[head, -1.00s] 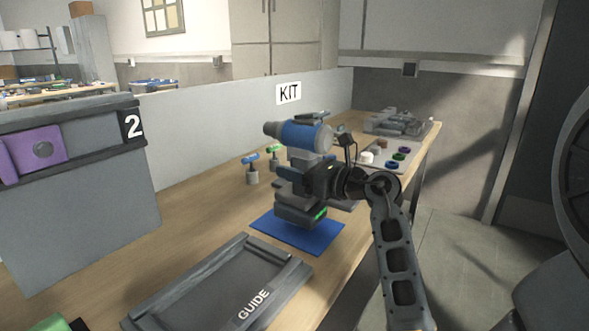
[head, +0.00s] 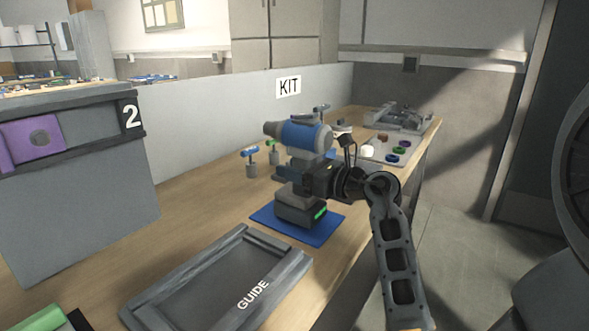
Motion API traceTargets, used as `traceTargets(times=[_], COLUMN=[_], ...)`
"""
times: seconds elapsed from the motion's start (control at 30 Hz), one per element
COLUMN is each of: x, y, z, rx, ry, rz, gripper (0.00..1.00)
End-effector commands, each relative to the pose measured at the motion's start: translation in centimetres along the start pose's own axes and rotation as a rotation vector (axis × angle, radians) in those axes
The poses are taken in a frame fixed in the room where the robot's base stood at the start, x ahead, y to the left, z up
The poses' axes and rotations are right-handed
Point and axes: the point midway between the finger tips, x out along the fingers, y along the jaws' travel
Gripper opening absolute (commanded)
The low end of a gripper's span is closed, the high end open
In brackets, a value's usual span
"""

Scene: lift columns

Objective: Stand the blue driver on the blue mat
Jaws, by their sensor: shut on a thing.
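The blue driver (head: 303,137) is upright, with its nose pointing left and its grey base with a green patch (head: 300,212) at the bottom. The base is over the blue mat (head: 265,219) and looks to be resting on it, though a thin gap cannot be ruled out. My gripper (head: 292,180) is shut on the driver's handle from the right, below the blue body. The fingertips are partly hidden against the handle.
A grey tray marked GUIDE (head: 200,286) lies in front of the mat. Two small posts with blue and green tops (head: 251,165) stand behind left. A pale tray with coloured rings (head: 378,160) lies behind right. A low KIT wall (head: 210,125) runs behind the table.

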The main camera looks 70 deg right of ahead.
Motion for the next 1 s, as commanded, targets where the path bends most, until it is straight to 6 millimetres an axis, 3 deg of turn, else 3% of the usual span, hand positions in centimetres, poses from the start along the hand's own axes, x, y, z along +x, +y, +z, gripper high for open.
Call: traceTargets(times=[0.77, 0.8, 1.0], x=[-0.01, -0.01, 0.0], y=[-0.01, -0.01, 0.0], z=[-0.51, -0.49, -0.57], rx=[-0.002, -0.002, -0.001], ry=[-0.004, -0.004, -0.002], rz=[0.0, 0.0, 0.0], gripper=[0.0, 0.49, 0.68])
